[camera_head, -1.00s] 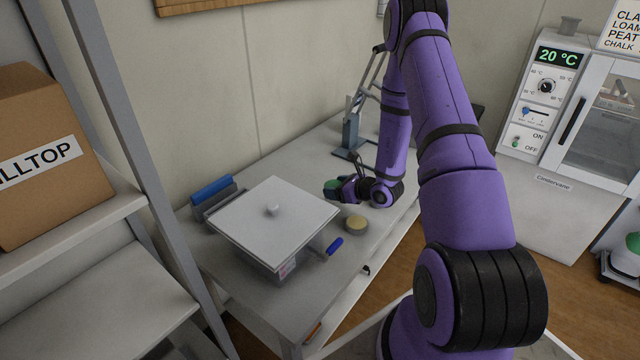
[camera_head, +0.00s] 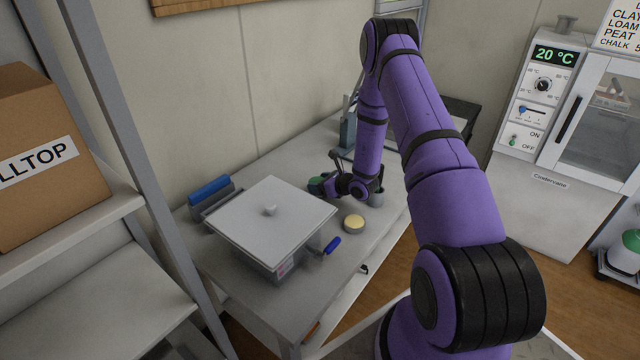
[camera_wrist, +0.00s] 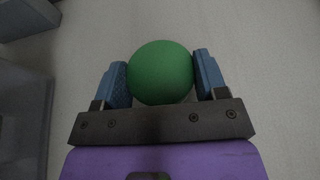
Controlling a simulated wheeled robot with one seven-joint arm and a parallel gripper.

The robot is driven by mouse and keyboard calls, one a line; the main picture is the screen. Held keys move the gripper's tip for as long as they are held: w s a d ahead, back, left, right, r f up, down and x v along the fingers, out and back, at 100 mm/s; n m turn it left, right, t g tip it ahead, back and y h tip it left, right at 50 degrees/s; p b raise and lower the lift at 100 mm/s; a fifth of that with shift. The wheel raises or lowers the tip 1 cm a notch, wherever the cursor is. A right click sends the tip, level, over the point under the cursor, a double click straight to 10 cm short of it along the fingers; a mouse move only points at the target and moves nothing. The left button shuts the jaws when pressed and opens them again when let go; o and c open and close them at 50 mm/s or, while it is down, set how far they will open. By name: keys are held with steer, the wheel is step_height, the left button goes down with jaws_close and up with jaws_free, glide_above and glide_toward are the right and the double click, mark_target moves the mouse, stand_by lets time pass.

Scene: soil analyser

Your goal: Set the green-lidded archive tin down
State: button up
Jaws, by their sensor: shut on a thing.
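The green-lidded archive tin shows its round green lid (camera_wrist: 161,72) between the two blue finger pads in the wrist view. My gripper (camera_wrist: 162,80) is shut on it. I cannot tell whether the tin touches the bench.
The white-lidded box (camera_head: 250,218) with a blue handle stands close to the left of my gripper. A small round tin with a yellowish top (camera_head: 354,223) stands in front. The bench (camera_head: 300,150) is bare behind my gripper. A cardboard box (camera_head: 45,160) sits on the left shelf.

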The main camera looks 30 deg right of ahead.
steer(key=shift+f, duration=0.1)
steer(key=o, duration=1.1)
